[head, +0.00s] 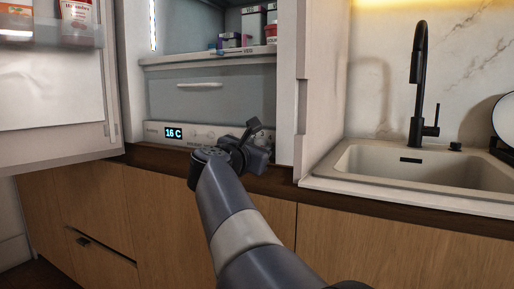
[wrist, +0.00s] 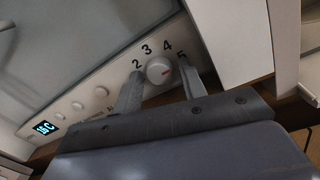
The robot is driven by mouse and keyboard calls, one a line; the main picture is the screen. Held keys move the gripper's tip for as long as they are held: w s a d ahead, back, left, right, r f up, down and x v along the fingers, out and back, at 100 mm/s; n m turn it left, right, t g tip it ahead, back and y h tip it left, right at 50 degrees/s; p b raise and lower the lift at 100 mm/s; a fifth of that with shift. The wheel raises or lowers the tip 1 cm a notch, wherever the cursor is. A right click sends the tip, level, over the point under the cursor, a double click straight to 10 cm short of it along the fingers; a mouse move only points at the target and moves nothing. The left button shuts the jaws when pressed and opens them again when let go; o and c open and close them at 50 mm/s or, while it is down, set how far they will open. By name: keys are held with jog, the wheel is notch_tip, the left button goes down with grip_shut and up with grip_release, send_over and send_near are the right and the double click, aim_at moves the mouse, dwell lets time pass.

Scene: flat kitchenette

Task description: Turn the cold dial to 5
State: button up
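The cold dial (wrist: 158,71) is a round white knob on the pale control strip at the fridge's bottom. Numbers 2, 3, 4 and 5 curve above it in the wrist view. Its red mark is on the right side, nearer the 5 than the 4; I cannot tell if it lines up exactly. My gripper (wrist: 161,73) is open, one finger on each side of the dial, with small gaps visible. In the head view my gripper (head: 248,141) is at the strip's right part and hides the dial.
A lit display (head: 174,133) reads 16 C on the strip's left, with small round buttons (wrist: 78,106) beside it. The fridge drawer (head: 203,97) is above. The open fridge door (head: 65,100) stands left. A white side panel (head: 320,85) and sink (head: 420,165) are right.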

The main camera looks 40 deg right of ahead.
jog(key=shift+o, duration=0.9)
jog(key=shift+a+r, duration=0.1)
jog(key=shift+a, duration=0.1)
jog(key=p+v, duration=0.2)
jog(key=v, duration=0.8)
jog(key=shift+s+a, duration=0.15)
jog(key=shift+a, duration=0.05)
jog(key=b+x, duration=0.2)
jog(key=x, duration=0.9)
jog(key=shift+s, duration=0.1)
jog(key=shift+a, duration=0.1)
